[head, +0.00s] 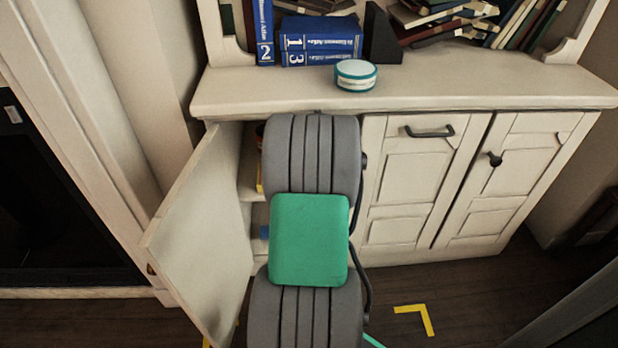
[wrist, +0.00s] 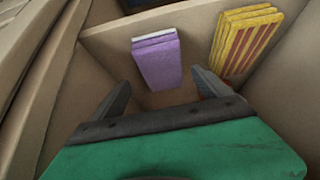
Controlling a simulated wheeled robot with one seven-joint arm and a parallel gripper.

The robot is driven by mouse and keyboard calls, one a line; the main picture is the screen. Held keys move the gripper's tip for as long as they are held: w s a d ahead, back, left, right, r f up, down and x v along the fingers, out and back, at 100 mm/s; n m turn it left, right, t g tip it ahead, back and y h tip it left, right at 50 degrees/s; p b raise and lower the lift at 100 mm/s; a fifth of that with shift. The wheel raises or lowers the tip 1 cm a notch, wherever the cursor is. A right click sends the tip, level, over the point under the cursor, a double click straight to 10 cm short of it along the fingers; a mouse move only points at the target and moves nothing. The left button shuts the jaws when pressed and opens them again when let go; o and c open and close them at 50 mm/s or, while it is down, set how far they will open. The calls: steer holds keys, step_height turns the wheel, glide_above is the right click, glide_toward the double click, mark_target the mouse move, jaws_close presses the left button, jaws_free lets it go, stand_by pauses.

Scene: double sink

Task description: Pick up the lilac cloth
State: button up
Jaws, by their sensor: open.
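A folded lilac cloth (wrist: 157,62) stands in the cabinet in the wrist view, against a pale wall or back panel. My gripper (wrist: 160,88) is open, with one dark finger on each side below the cloth. The cloth lies ahead of the gap between the fingers, and I cannot tell whether a finger touches it. In the head view my arm reaches into the open cabinet and hides both the gripper and the cloth.
A yellow and red striped folded cloth (wrist: 245,40) stands right of the lilac one. The open cabinet door (head: 200,230) is left of my arm. A round white and teal tin (head: 356,75) and blue books (head: 320,42) are on the cabinet top (head: 450,88).

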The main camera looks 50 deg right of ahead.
steer(key=x, duration=0.1)
steer(key=b+x, duration=0.1)
steer(key=x, duration=0.1)
steer(key=shift+w+a+f, duration=0.15)
steer(key=shift+f, duration=0.2)
steer(key=shift+w, duration=0.15)
steer(key=c, duration=1.6)
steer(key=shift+o, duration=0.2)
steer(key=shift+r, duration=0.15)
steer(key=shift+r, duration=0.3)
steer(key=shift+r+p, duration=0.5)
steer(key=shift+p, duration=0.05)
steer(key=s+a+p, duration=0.5)
steer(key=s+a, duration=0.7)
steer(key=a, duration=0.1)
steer(key=shift+a, duration=0.15)
